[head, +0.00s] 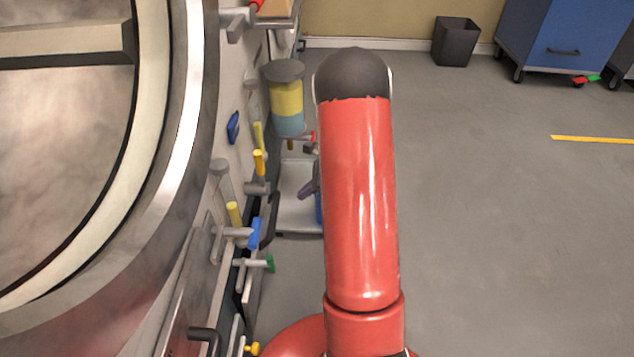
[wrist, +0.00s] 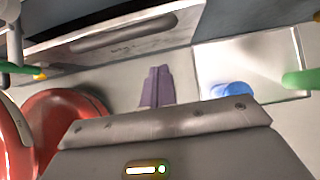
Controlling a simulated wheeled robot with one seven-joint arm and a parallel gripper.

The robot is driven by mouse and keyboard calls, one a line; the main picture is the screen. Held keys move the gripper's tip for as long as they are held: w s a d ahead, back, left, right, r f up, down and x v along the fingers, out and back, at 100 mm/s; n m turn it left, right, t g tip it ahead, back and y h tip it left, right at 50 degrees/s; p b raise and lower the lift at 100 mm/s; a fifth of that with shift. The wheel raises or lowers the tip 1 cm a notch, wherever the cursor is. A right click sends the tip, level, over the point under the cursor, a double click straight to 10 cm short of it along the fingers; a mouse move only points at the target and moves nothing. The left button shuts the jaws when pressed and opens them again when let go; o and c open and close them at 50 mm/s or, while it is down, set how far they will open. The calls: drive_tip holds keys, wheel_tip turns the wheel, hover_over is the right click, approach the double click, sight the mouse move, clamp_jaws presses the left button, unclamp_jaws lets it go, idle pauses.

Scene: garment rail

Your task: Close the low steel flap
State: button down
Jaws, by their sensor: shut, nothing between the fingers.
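In the wrist view a long steel panel (wrist: 70,50) with a slot-like recess runs across the upper left; it looks like the low steel flap. It slants across the picture, and I cannot tell how far open it is. In the head view I cannot pick the flap out surely among the crowded low fittings. My gripper (wrist: 157,88) has purple fingers that are together and empty. They point towards the panel and appear apart from it, over bare floor.
Taps and handles crowd the machine front, with a blue handle (head: 254,233) and a green one (head: 270,264). A pale tray (head: 297,228) lies low beside it; in the wrist view a blue object (wrist: 231,90) is at its edge.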

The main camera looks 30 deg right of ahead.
sight(277, 197)
drive_tip(key=w+a, duration=0.1)
drive_tip(key=a, duration=0.1)
drive_tip(key=w+a+f, duration=0.1)
drive_tip(key=a, duration=0.1)
drive_tip(key=shift+w+f, duration=0.1)
drive_tip(key=shift+w, duration=0.2)
drive_tip(key=w+a, duration=0.1)
drive_tip(key=w+a+r, duration=0.1)
drive_tip(key=shift+a+p, duration=0.4)
